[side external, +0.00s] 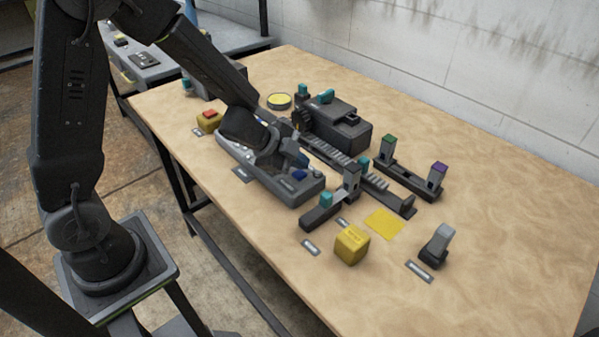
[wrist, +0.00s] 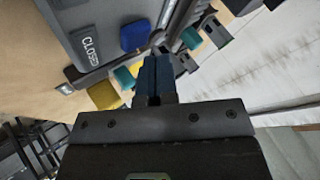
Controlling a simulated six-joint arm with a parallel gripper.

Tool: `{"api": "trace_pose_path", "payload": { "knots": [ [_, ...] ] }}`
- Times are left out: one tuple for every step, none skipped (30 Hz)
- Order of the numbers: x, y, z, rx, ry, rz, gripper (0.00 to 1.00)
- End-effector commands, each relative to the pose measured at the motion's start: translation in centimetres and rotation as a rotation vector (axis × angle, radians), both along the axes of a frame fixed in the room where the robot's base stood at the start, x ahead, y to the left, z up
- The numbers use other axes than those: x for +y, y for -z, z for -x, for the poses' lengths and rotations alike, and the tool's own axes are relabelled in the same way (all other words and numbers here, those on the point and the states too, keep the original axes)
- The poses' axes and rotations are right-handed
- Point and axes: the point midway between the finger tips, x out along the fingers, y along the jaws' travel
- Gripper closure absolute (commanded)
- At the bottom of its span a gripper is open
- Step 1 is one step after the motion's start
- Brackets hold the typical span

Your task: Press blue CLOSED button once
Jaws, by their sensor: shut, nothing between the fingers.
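The blue button (wrist: 135,36) sits on a grey control panel (wrist: 110,15), beside a dark label reading CLOSED (wrist: 92,44). In the side view the blue button (side external: 299,175) shows near the right end of the panel (side external: 290,190). My gripper (wrist: 155,62) is shut and empty. In the wrist view its fingertips appear just below and right of the button, and I see a gap between them in the picture. In the side view my gripper (side external: 297,159) is over the panel, close to the button; whether it touches is unclear.
A yellow block (side external: 352,244) and yellow square (side external: 384,224) lie right of the panel. A dark geared mechanism (side external: 340,125) with a toothed rail stands behind. Posts with teal, green and purple tops (side external: 437,170) stand nearby.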

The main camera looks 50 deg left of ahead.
Motion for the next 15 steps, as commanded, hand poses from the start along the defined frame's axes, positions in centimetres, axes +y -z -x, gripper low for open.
{"api": "trace_pose_path", "payload": {
  "knots": [
    [0.0,-0.1,0.0,-0.001,-0.001,0.000,1.00],
    [0.0,-0.2,0.0,-0.001,-0.001,0.000,1.00],
    [0.0,-0.2,0.0,-0.001,-0.001,0.000,1.00],
    [0.0,-0.2,0.0,0.000,0.000,0.000,1.00],
    [0.0,-0.2,0.0,0.000,0.000,0.000,1.00],
    [0.0,-0.2,0.0,-0.001,-0.001,0.000,1.00],
    [0.0,-0.2,0.0,-0.001,-0.001,0.000,1.00],
    [0.0,-0.2,0.0,-0.001,-0.001,0.000,1.00],
    [0.0,-0.2,0.0,-0.001,-0.001,0.000,1.00],
    [0.0,-0.2,0.0,-0.001,-0.001,0.000,1.00],
    [0.0,-0.2,0.0,-0.001,0.000,0.001,1.00],
    [0.0,-0.4,0.0,-0.002,0.002,0.000,1.00],
    [0.0,-0.6,0.0,-0.003,0.001,0.001,1.00],
    [-0.1,-0.8,0.0,-0.003,0.004,0.001,1.00],
    [-0.1,-1.2,-0.1,-0.005,0.004,0.001,1.00]
  ]
}}
